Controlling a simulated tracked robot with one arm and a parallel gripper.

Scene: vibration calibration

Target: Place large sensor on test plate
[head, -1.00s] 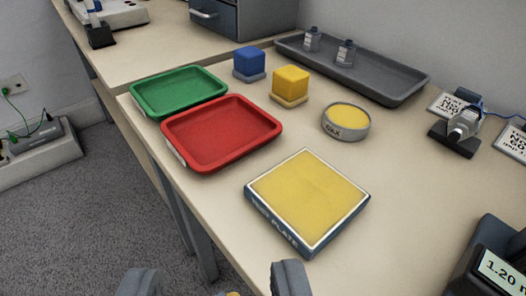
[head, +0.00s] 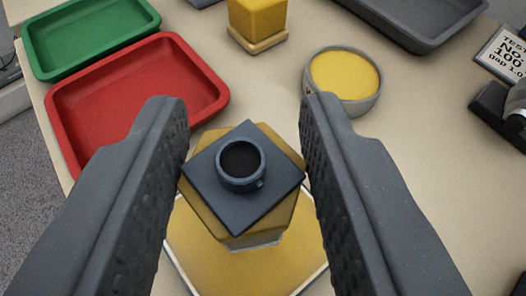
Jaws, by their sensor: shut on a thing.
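The large sensor (head: 210,205) is a brass-coloured hexagonal body with a dark square top and a round dark socket. My gripper (head: 244,135) is shut on it, with one dark ridged finger on each side. The sensor is over the test plate (head: 295,264), which has a yellow top and a pale border. The sensor and my fingers hide much of the plate. I cannot tell whether the sensor's underside touches the plate.
A red tray (head: 135,95) and a green tray (head: 85,35) lie at the left. A yellow cube (head: 257,20) on a wooden base and a round wax dish (head: 345,78) are beyond the plate. A grey tray (head: 425,25) and a dark device (head: 500,110) are at the right.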

